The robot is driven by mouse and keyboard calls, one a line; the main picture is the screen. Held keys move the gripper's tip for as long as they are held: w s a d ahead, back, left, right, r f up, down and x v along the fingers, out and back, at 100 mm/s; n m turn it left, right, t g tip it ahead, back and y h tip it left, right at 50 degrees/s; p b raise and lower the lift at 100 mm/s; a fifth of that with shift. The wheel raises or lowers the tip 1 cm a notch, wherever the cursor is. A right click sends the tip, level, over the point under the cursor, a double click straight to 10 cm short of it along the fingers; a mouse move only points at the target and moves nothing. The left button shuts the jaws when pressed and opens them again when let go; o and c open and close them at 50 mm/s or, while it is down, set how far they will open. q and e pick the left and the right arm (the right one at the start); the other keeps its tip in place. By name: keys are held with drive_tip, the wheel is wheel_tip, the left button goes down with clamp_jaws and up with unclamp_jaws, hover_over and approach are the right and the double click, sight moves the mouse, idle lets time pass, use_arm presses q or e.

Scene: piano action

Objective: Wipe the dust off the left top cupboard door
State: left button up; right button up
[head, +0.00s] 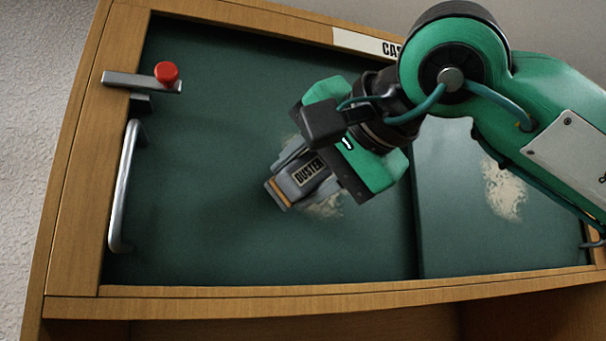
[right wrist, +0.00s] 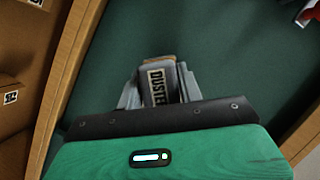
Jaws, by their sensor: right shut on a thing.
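The left top cupboard door (head: 210,230) is a dark green panel in a wooden frame, with a silver bar handle (head: 124,185) on its left. A pale dust patch (head: 326,207) shows on it, partly hidden behind my right gripper. My right gripper (head: 292,182) is shut on a grey duster (head: 281,192) labelled "DUSTER", in front of the dust patch. I cannot tell whether the duster touches the door. In the right wrist view the duster (right wrist: 160,88) sits between the fingers, over the green panel. My left gripper is not in view.
A metal latch bar (head: 120,80) with a red knob (head: 167,72) is at the door's upper left. The right door (head: 450,220) carries another pale dust patch (head: 503,190). A partly hidden white label (head: 362,43) is on the top frame.

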drive_tip(key=shift+w+a, duration=0.3)
drive_tip(key=shift+w, duration=0.65)
drive_tip(key=shift+d, duration=0.15)
